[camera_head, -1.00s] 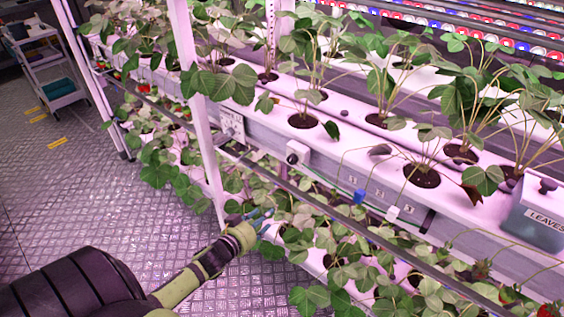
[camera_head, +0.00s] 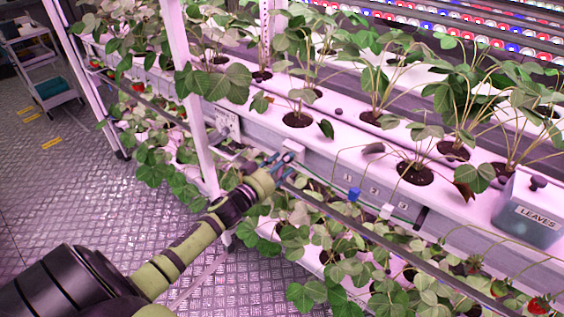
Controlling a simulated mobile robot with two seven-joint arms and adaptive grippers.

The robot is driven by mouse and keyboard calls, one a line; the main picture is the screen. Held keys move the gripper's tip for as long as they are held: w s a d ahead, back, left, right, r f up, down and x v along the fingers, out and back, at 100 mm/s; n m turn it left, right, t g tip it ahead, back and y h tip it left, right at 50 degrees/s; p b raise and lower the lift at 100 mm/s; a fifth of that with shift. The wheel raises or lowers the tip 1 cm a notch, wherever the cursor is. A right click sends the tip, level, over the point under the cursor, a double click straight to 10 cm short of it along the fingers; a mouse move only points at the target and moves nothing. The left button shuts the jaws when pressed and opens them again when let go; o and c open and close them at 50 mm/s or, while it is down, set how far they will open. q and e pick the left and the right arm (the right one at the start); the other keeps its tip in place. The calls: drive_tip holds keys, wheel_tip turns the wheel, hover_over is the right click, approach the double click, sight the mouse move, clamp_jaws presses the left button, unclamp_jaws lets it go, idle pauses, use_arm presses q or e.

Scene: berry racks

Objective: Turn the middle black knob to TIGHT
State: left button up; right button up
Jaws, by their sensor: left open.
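My left gripper (camera_head: 281,164) is open, with its bluish fingertips at the front of the white plant rack. The fingers are right in front of a small white box (camera_head: 293,146) on the rack's side, and its black knob is mostly hidden behind them. I cannot tell whether the fingers touch the knob. No TIGHT mark can be read. To the right, a grey panel (camera_head: 362,179) carries small numbered labels. My right gripper is not in view.
A long rail (camera_head: 337,212) runs along the rack's front below the gripper. A white post (camera_head: 187,98) stands left of it. A lidded LEAVES bin (camera_head: 528,212) is at the right. Strawberry plants crowd both tiers.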

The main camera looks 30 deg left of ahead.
use_arm(q)
clamp_jaws()
idle(0.5)
drive_tip(key=shift+f+m, duration=0.1)
drive_tip(key=shift+m, duration=0.3)
drive_tip(key=shift+a+m+b, duration=0.1)
drive_tip(key=shift+m+b, duration=1.15)
drive_tip(key=shift+m, duration=7.55)
drive_tip(key=shift+r, duration=0.2)
